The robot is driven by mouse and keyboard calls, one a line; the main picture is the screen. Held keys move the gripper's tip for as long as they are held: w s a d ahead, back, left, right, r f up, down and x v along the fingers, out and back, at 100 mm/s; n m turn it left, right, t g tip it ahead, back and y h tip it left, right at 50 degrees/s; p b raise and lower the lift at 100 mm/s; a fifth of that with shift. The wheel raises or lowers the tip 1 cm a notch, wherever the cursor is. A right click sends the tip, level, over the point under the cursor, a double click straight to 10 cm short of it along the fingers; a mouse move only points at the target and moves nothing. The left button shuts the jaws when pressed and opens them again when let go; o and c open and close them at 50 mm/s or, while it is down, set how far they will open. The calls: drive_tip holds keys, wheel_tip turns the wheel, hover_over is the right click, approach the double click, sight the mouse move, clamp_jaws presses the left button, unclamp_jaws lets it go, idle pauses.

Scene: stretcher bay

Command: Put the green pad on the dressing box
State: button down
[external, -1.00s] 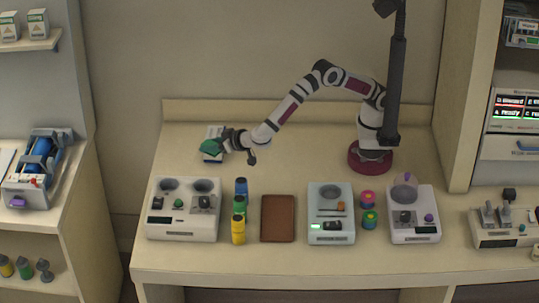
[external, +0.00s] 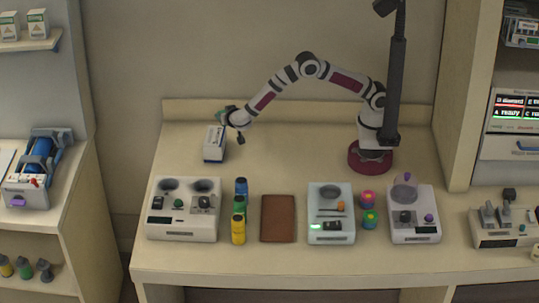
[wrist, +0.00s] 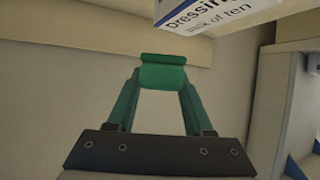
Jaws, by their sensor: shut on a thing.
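The green pad (wrist: 162,74) sits between the two fingertips of my gripper (wrist: 162,82) in the wrist view, and the gripper is shut on it. In the external view my gripper (external: 227,117) is near the back of the counter, at the far end of the dressing box, with a bit of green at its tip. The white and blue dressing box (external: 214,144) lies on the counter. Its lettered face (wrist: 210,14) shows at the top right of the wrist view, cut off by the edge. The pad appears apart from the box there.
A white device with two round wells (external: 184,209) stands in front of the box. Blue, green and yellow bottles (external: 238,229) stand beside it, then a brown pad (external: 278,218). A raised ledge (external: 300,110) runs along the back.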

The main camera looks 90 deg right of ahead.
sight(223, 136)
drive_tip(key=shift+w+a+f, duration=0.4)
drive_tip(key=shift+a+f, duration=0.05)
drive_tip(key=shift+a, duration=0.1)
drive_tip(key=shift+w+a+f, duration=0.1)
drive_tip(key=shift+a+f, duration=0.05)
drive_tip(key=shift+f, duration=1.95)
drive_tip(key=shift+f, duration=0.1)
drive_tip(key=shift+c, duration=1.4)
unclamp_jaws()
